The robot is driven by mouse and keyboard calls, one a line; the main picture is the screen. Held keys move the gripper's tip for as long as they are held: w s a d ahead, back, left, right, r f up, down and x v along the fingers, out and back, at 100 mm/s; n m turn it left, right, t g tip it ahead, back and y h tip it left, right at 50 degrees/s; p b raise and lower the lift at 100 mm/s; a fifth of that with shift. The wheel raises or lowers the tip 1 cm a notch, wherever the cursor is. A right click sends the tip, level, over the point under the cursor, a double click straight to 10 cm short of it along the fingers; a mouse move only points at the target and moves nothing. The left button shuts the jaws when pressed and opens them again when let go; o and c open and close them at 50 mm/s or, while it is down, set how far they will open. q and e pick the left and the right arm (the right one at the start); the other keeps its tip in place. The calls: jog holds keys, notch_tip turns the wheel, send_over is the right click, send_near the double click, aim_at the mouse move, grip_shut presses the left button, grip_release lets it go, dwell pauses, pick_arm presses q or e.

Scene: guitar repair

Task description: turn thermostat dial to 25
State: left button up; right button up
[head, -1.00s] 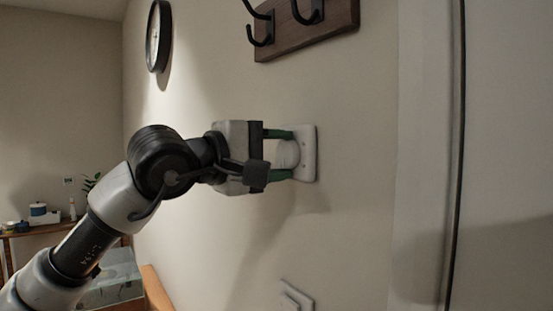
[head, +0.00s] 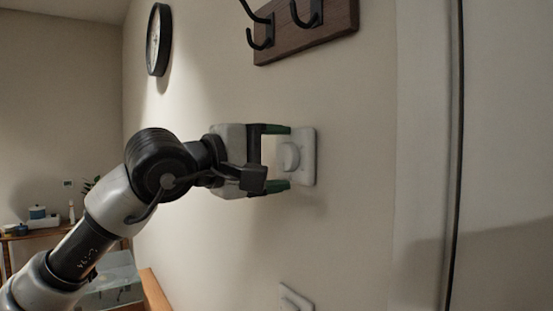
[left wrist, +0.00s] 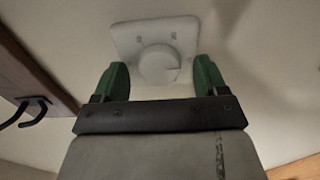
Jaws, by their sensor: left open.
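The thermostat (head: 308,157) is a white plate on the wall, with a round white dial (head: 289,157) standing out from it. My left gripper (head: 283,157) is in front of it, with its green fingers spread wide above and below the dial and apart from it. The left wrist view shows the plate (left wrist: 125,36) and the dial (left wrist: 158,65) between and beyond the open fingers (left wrist: 160,75). A small notch mark shows on the dial's face; no numbers can be read. My right gripper is not in view.
A wooden rack with black hooks (head: 308,38) is on the wall above the gripper. A white wall switch (head: 295,298) is below. A round clock (head: 158,40) hangs at left. A door frame (head: 425,160) stands at right.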

pick_arm(q)
jog(key=b+v, duration=0.3)
jog(key=v, duration=0.7)
jog(key=shift+s+a, duration=0.2)
jog(key=shift+a, duration=0.05)
